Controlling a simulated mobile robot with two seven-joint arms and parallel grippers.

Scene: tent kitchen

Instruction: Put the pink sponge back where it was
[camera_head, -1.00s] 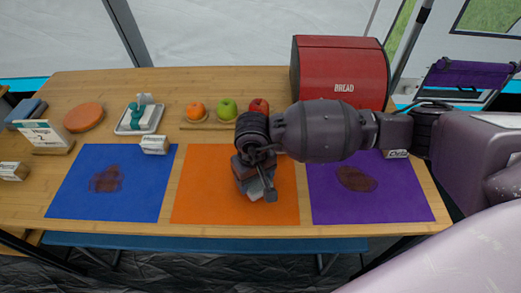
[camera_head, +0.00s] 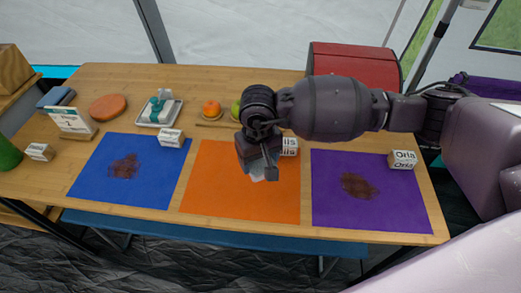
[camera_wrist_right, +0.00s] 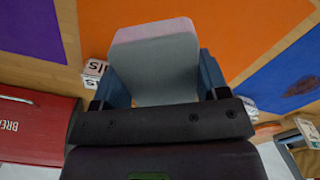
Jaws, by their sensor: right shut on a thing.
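In the right wrist view my right gripper (camera_wrist_right: 157,95) is shut on a pale grey block with a pinkish far edge, the sponge (camera_wrist_right: 155,65). In the head view my right gripper (camera_head: 264,172) is over the orange mat (camera_head: 215,190), and only a small pale part of the sponge (camera_head: 257,174) shows below it. The orange mat shows no stain in its visible part. A blue mat (camera_head: 95,175) and a purple mat (camera_head: 400,205) each bear a dark brown stain. My left gripper is in neither view.
White name blocks (camera_head: 171,137) stand along the mats' far edges. A white tray (camera_head: 145,119) with a teal object, an orange disc (camera_head: 108,107), fruit (camera_head: 211,107) and a red bread bin (camera_head: 355,65) stand behind. My right arm hides part of the table.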

